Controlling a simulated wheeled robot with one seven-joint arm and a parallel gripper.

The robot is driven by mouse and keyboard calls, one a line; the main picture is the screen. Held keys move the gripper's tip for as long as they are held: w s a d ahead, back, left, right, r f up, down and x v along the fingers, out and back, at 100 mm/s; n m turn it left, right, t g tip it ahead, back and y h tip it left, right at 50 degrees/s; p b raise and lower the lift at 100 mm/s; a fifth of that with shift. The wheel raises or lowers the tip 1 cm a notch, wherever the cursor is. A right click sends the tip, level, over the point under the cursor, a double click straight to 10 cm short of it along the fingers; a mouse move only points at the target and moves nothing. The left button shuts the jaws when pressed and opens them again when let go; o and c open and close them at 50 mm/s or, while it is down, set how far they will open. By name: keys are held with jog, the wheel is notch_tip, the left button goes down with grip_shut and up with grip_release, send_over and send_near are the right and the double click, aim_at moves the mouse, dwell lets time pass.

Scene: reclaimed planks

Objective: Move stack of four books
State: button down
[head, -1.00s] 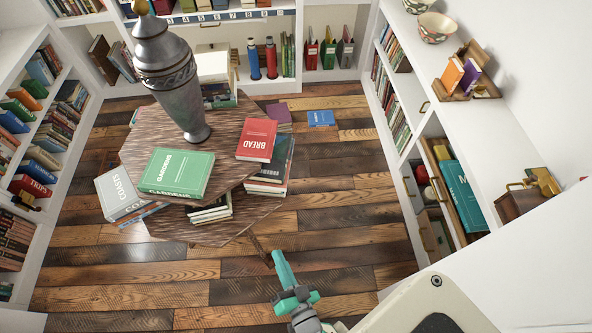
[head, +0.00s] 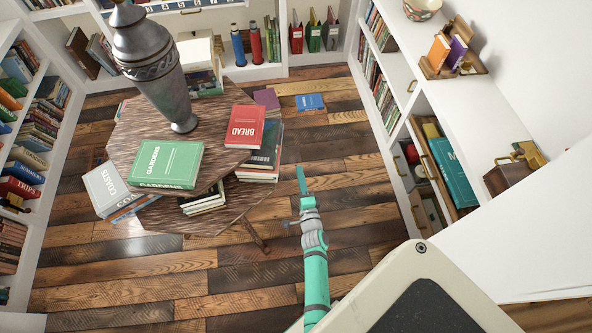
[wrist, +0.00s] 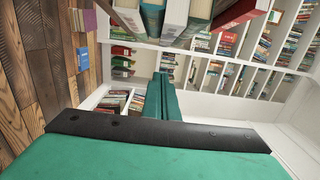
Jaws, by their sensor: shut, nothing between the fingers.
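In the wrist view the green fingers (wrist: 165,95) are closed, below the stack in the picture.
The wooden table (head: 130,135) holds a tall metal vase (head: 160,65) and a green GARDENS book (head: 167,164). A COASTS book (head: 103,189) lies left. A blue book (head: 310,102) and a purple book (head: 267,98) lie beyond. White shelves line the walls. Plank floor is open around my arm.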

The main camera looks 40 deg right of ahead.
jog(key=w+d, duration=0.1)
jog(key=w, duration=0.9)
jog(key=shift+d, duration=0.1)
dwell(0.3)
